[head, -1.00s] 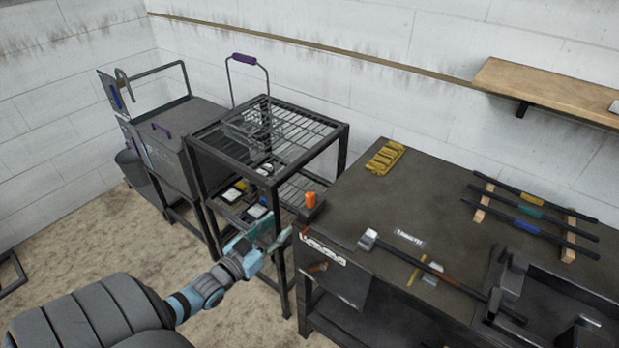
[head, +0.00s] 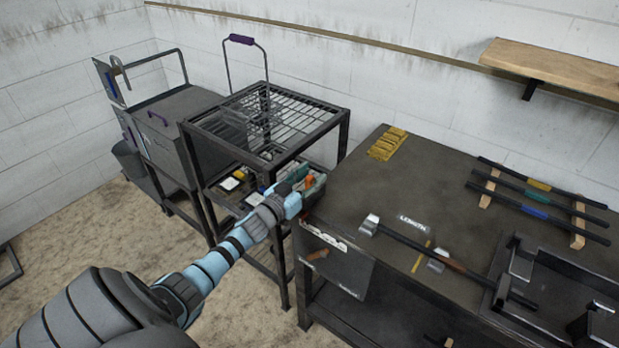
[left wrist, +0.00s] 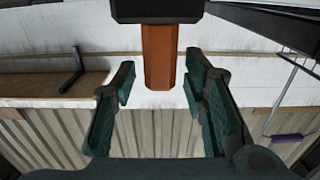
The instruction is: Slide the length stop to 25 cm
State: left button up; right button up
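An orange upright handle (head: 309,181) on a dark block sits by the left end of the dark workbench, beside my left gripper (head: 301,184). In the left wrist view the orange handle (left wrist: 158,57) is joined to a black block (left wrist: 157,10) and lies ahead, between the lines of the two green fingers of my left gripper (left wrist: 160,88). These fingers are spread, with gaps on both sides of the handle. A label reading LENGTH (head: 412,219) lies on the bench, near a yellow line (head: 420,257). No scale reading is legible. My right gripper is out of view.
A long-handled hammer (head: 410,240) lies on the bench (head: 350,190). Dark bars (head: 535,203) rest on wooden supports at the right. A wire-topped rack (head: 275,120) stands close left of the gripper.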

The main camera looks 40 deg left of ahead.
pick_arm(q)
grip_shut()
jog(key=d+p, duration=0.1)
jog(key=d, duration=0.5)
jog(key=shift+d+p, duration=0.3)
jog(key=shift+p, duration=0.1)
grip_release()
jog(key=s, duration=1.2)
